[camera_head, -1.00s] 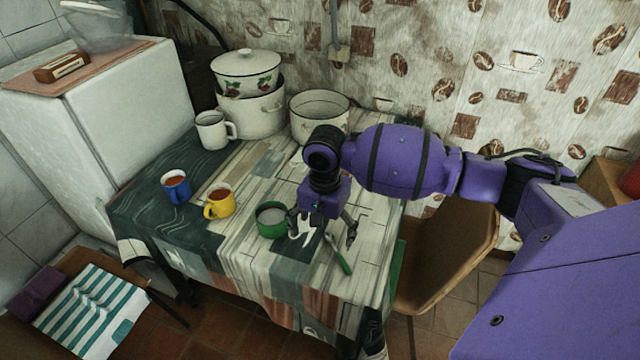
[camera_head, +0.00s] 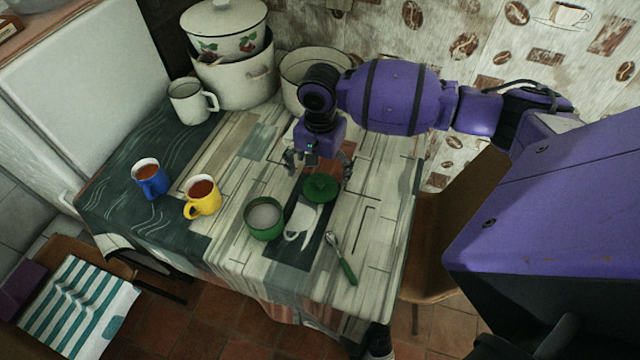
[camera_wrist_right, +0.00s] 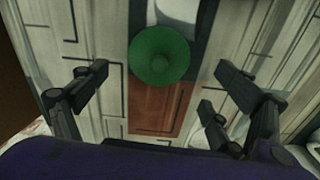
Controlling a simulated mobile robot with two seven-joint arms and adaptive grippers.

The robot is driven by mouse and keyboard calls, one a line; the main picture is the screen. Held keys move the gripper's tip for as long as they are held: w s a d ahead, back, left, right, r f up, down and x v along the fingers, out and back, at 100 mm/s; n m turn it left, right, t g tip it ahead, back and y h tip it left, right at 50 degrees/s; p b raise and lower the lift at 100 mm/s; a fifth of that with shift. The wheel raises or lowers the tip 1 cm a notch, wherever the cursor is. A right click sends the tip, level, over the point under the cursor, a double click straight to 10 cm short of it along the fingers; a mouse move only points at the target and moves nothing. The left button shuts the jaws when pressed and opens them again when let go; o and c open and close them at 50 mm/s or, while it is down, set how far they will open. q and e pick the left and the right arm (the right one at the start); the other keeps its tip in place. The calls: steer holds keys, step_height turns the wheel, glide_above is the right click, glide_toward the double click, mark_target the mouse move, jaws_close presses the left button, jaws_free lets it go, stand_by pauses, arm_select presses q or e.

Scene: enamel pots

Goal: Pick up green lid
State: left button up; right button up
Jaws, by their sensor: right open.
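The green lid (camera_head: 321,188) lies on the patterned tablecloth, to the right of and a little behind the green pot (camera_head: 264,218). In the right wrist view the round green lid (camera_wrist_right: 159,54) sits beyond the open fingers, near the top middle. My right gripper (camera_head: 318,169) is open and empty, above the table and just behind the lid in the head view. The right gripper's fingers (camera_wrist_right: 160,85) also show spread wide in the wrist view, with the lid between and ahead of them. My left gripper does not show.
A spoon with a green handle (camera_head: 342,258) lies in front of the lid. A yellow mug (camera_head: 203,196) and a blue mug (camera_head: 150,180) stand to the left. A white mug (camera_head: 188,102) and large pots (camera_head: 236,80) stand at the back. A chair (camera_head: 455,235) is at the right.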

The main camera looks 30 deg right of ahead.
mark_target(322, 182)
steer(key=f, duration=0.4)
steer(key=shift+s, duration=0.35)
steer(key=shift+w+f, duration=0.1)
steer(key=shift+f, duration=0.35)
steer(key=c, duration=1.2)
steer(key=shift+r, duration=0.1)
